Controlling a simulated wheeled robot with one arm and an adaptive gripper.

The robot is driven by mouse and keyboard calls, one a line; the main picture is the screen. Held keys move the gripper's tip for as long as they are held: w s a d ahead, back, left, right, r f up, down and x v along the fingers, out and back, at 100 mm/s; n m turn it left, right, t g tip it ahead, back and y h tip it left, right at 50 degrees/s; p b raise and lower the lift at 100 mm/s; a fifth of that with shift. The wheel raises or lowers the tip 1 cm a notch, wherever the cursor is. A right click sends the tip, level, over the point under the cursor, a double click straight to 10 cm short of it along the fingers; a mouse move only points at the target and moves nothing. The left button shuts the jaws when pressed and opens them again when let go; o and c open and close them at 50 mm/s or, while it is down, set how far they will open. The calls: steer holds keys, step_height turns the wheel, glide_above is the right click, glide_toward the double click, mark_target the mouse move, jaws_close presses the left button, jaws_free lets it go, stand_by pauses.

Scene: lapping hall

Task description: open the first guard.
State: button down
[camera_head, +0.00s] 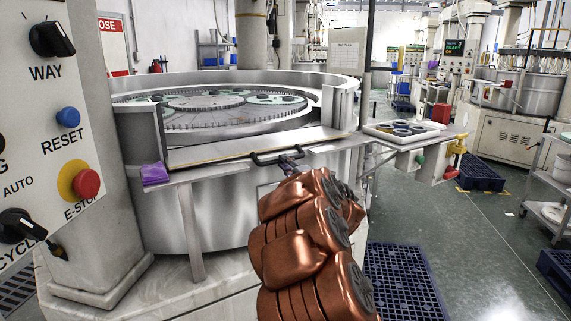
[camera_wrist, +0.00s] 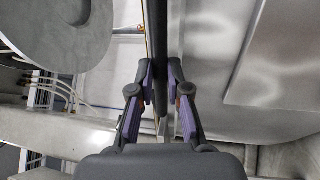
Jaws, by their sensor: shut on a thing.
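The guard (camera_head: 222,149) is a pale metal panel with a yellow edge line, across the front gap of the round lapping machine (camera_head: 215,215). It lies low, and the toothed plates behind show over it; its exact angle is hard to tell. A dark bar handle (camera_head: 262,157) runs along its front edge. My gripper (camera_head: 287,163) reaches up from below and is shut on this handle. In the wrist view, the purple-padded fingers of my gripper (camera_wrist: 161,92) sit on both sides of the dark bar (camera_wrist: 155,35). The fingertips are small and partly hidden in the head view.
A control panel with a red E-stop (camera_head: 87,183) stands close on the left. A purple cloth (camera_head: 155,174) lies on the ledge left of the guard. A side table with a tray (camera_head: 402,131) stands right. A blue floor grate (camera_head: 403,285) lies below; open floor extends right.

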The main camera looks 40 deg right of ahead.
steer(key=shift+g, duration=0.9)
step_height(320, 180, up, 4)
steer(key=p, duration=0.5)
steer(key=shift+r, duration=0.2)
steer(key=shift+f, duration=0.1)
steer(key=c, duration=1.1)
jaws_free()
steer(key=shift+c, duration=0.2)
steer(key=shift+s, duration=0.1)
steer(key=v, duration=1.2)
steer(key=shift+d, duration=0.15)
